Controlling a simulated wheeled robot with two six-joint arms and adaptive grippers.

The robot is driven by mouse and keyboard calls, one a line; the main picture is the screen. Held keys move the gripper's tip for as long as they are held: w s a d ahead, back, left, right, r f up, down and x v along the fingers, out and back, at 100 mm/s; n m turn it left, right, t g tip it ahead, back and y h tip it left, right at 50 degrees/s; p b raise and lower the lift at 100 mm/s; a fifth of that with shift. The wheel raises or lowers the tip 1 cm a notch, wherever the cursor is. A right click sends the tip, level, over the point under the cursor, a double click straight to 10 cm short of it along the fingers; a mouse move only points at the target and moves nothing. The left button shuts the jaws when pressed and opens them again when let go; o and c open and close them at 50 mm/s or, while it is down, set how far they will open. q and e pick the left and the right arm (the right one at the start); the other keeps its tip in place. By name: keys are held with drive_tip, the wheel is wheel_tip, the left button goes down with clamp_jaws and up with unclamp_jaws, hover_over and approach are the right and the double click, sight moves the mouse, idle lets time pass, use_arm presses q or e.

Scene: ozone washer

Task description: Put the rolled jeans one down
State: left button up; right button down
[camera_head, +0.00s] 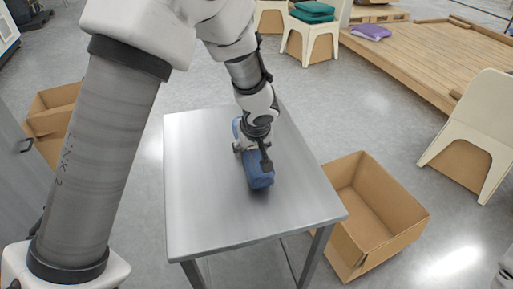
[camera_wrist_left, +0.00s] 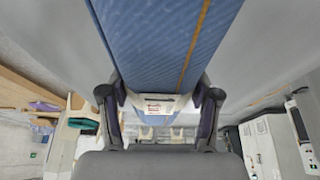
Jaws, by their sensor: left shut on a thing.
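The rolled jeans (camera_head: 260,176) are a blue roll at the right part of the grey metal table (camera_head: 205,215). They also fill the top middle of the left wrist view (camera_wrist_left: 165,40), with an orange seam line and a white label (camera_wrist_left: 155,103). My left gripper (camera_head: 253,152) is over the roll, with its fingers on either side; in the left wrist view the two fingers (camera_wrist_left: 160,100) clasp it. The roll is at or just above the tabletop; I cannot tell whether it touches. My right gripper is not in view.
An open, empty cardboard box (camera_head: 375,212) stands on the floor right of the table. Cream chairs (camera_head: 475,130) and a wooden platform (camera_head: 430,55) are farther right and back. Another cardboard box (camera_head: 50,120) is at left. The table's left and front areas are bare.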

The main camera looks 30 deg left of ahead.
use_arm(q)
drive_tip(key=shift+s+f, duration=0.1)
drive_tip(key=shift+f, duration=0.6)
drive_tip(key=shift+w, duration=0.3)
drive_tip(key=shift+s+f, duration=0.1)
drive_tip(key=shift+s, duration=0.05)
drive_tip(key=o, duration=1.5)
drive_tip(key=shift+c, duration=0.2)
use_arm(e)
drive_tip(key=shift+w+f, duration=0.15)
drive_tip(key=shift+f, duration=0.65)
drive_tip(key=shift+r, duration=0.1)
use_arm(q)
drive_tip(key=shift+r+p, duration=0.35)
drive_tip(key=shift+r, duration=0.05)
drive_tip(key=p+v, duration=0.3)
drive_tip(key=v, duration=0.8)
drive_tip(key=shift+s+d+r+p, duration=0.1)
drive_tip(key=shift+r+p, duration=0.15)
drive_tip(key=shift+p, duration=0.15)
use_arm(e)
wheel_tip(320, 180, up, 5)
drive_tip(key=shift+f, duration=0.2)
